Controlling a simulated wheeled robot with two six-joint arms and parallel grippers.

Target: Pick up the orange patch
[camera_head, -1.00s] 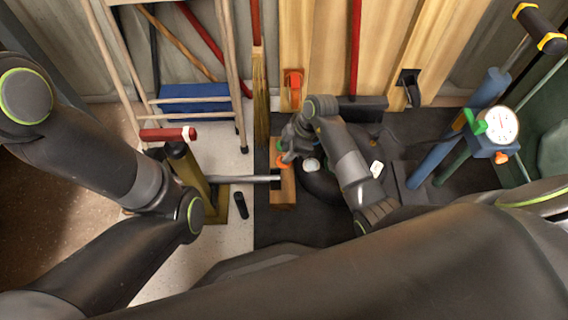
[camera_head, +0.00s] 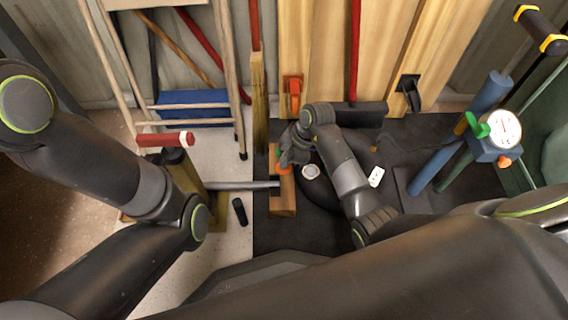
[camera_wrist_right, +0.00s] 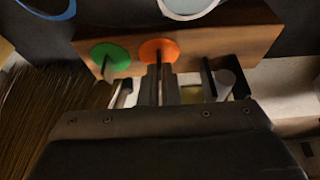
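The orange patch (camera_wrist_right: 160,50) is a round disc with a dark upright tab, at the middle of a wooden block (camera_wrist_right: 225,42) in the right wrist view. In the head view the orange patch (camera_head: 284,169) shows just below my right gripper (camera_head: 287,158). In the right wrist view my right gripper (camera_wrist_right: 162,82) has its two fingers close together at the orange patch's tab and looks shut on it. The disc still appears against the block. My left gripper is not clearly seen; only its arm shows in the head view.
A green patch (camera_wrist_right: 110,58) sits on the block beside the orange one. A black tyre (camera_head: 325,190) lies right of the block (camera_head: 284,205). A pump with a red handle (camera_head: 165,140) stands left. A blue pump with a gauge (camera_head: 501,129) stands right.

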